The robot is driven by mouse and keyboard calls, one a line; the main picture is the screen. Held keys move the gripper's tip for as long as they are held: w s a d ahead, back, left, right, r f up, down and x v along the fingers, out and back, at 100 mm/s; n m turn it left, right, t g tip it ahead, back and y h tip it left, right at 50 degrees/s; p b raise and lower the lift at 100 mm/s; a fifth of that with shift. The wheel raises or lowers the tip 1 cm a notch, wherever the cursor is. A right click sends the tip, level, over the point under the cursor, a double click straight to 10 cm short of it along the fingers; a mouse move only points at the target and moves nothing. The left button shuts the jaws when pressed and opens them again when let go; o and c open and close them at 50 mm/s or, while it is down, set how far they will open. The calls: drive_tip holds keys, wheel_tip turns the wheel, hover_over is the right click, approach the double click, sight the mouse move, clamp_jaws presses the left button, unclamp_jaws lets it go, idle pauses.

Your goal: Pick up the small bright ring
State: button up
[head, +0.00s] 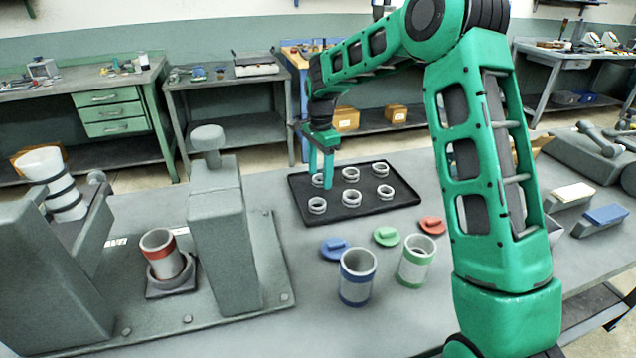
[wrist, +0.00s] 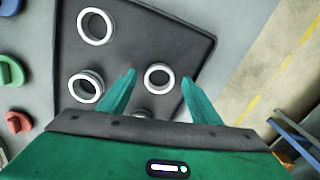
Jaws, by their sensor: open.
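Several pale rings stand in two rows on a dark tray (head: 334,213). The far-left ring (head: 317,181) is partly hidden by my gripper (head: 321,178), which points down at it. In the wrist view this ring (wrist: 159,77) is bright white and lies in the gap between the two green fingertips, with space on both sides. My gripper is open and holds nothing. Two other rings, one at the top (wrist: 95,25) and one lower left (wrist: 85,87), look thicker or larger. Another is partly hidden at the palm's edge. I cannot tell exactly how far the fingertips reach down.
Blue (head: 335,248), green (head: 387,236) and red (head: 432,225) lids lie in front of the tray. A blue-banded cup (head: 357,277) and a green-banded cup (head: 416,260) stand nearer. A grey machine (head: 222,235) with a red-banded cup (head: 160,255) is on the left.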

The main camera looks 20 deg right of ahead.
drive_tip(key=shift+f, duration=0.15)
drive_tip(key=c, duration=1.1)
drive_tip(key=shift+c, duration=0.2)
